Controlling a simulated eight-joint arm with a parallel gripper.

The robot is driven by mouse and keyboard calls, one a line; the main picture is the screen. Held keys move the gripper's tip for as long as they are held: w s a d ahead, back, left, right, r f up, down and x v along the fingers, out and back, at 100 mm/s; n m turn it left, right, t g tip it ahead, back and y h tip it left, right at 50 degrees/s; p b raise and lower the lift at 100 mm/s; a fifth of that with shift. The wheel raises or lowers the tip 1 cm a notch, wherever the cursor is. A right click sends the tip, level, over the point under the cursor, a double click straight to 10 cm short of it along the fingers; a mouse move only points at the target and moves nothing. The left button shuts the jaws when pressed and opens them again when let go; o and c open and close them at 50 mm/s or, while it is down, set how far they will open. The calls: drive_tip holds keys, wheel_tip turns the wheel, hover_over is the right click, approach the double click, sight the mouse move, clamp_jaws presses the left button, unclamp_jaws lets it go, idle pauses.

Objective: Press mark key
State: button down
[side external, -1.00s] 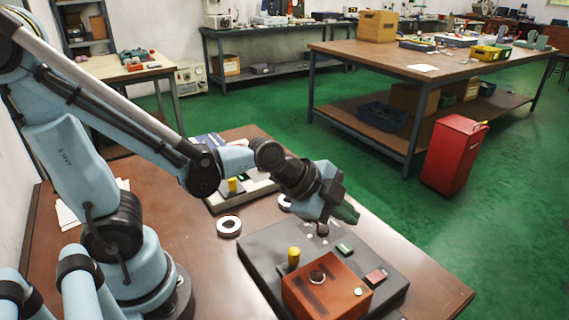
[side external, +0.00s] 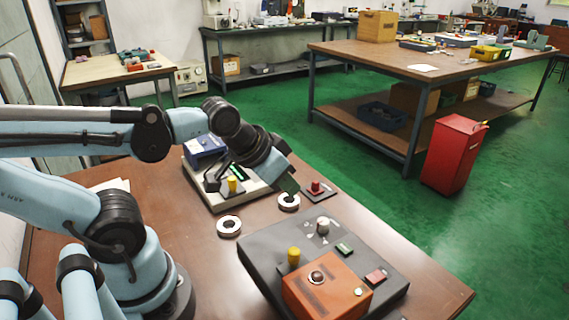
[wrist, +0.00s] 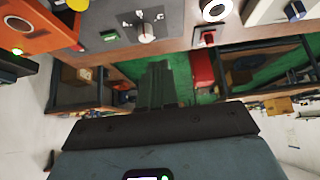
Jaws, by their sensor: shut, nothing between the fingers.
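My gripper (side external: 289,184) is shut and empty, raised above the table near a white ring. Its dark green fingers also show in the wrist view (wrist: 157,85), touching nothing. The grey panel (side external: 262,238) carries a green key (side external: 344,249), a red key (side external: 375,277), a white dial (side external: 323,226) and a yellow knob (side external: 293,256). A separate red button (side external: 316,187) on a small dark plate stands just right of my gripper. I cannot tell which one is the mark key; no label is readable.
White rings (side external: 229,226) (side external: 289,202) lie on the brown table (side external: 205,265). A pale fixture (side external: 205,190) with a blue block (side external: 205,146) stands behind. Bare table lies left of the panel.

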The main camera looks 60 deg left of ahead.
wheel_tip(320, 180, up, 4)
drive_tip(key=n+g, duration=0.7)
drive_tip(key=n, duration=1.1)
hover_over(344, 247)
wheel_tip(344, 247, down, 14)
idle(0.3)
